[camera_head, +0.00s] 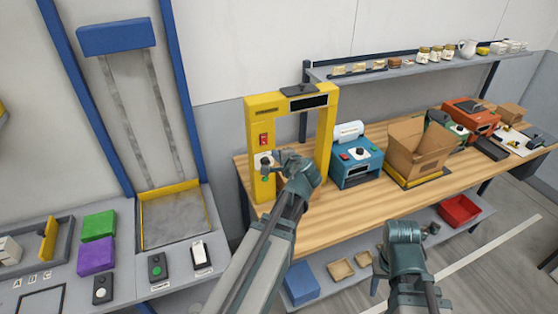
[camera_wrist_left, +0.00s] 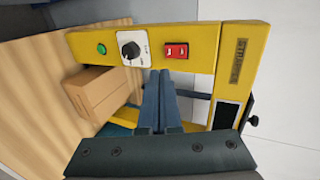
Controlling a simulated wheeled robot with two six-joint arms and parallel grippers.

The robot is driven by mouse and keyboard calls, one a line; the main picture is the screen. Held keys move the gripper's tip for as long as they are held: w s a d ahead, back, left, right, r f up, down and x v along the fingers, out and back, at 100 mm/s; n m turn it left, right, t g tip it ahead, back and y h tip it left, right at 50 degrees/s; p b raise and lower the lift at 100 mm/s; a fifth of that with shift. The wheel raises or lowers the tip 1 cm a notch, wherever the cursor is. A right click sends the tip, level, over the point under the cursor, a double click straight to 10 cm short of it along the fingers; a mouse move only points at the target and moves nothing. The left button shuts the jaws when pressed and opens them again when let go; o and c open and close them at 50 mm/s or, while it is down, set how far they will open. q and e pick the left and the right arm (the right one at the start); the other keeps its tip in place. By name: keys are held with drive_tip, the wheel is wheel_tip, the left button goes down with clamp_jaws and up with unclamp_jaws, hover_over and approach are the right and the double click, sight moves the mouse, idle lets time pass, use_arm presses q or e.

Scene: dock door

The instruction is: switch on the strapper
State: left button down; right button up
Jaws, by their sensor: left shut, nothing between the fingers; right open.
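The strapper (camera_head: 261,118) is a yellow arch on the workbench with a dark display (camera_head: 308,102) on its top beam. Its left post carries a red rocker switch (camera_head: 263,139), which also shows in the left wrist view (camera_wrist_left: 176,50), a black knob on a white plate (camera_wrist_left: 131,49) and a green button (camera_wrist_left: 101,49). My left gripper (camera_head: 279,157) is shut and empty in front of this post. In the left wrist view its fingertips (camera_wrist_left: 162,75) lie between knob and switch; contact cannot be told. My right gripper (camera_head: 405,232) is open, in front of the bench, away from the strapper.
Right of the strapper on the wooden bench (camera_head: 340,207) stand a blue machine (camera_head: 355,165), an open cardboard box (camera_head: 420,146) and a red machine (camera_head: 470,116). A shelf (camera_head: 400,70) with jars hangs behind. A grey counter (camera_head: 130,265) with control boxes is at left.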

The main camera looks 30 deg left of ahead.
sight(265, 144)
use_arm(q)
drive_tip(key=shift+w+r+b+x, duration=0.15)
drive_tip(key=shift+b+x, duration=0.15)
drive_tip(key=shift+x, duration=1.15)
drive_tip(key=shift+r+b+x, duration=0.2)
drive_tip(key=shift+b+x, duration=0.05)
drive_tip(key=shift+x, duration=1.2)
drive_tip(key=shift+w+r+b+x, duration=0.15)
drive_tip(key=shift+b+x, duration=0.15)
drive_tip(key=shift+x, duration=1.15)
drive_tip(key=shift+s+a, duration=0.1)
drive_tip(key=shift+a, duration=0.05)
drive_tip(key=shift+a, duration=0.15)
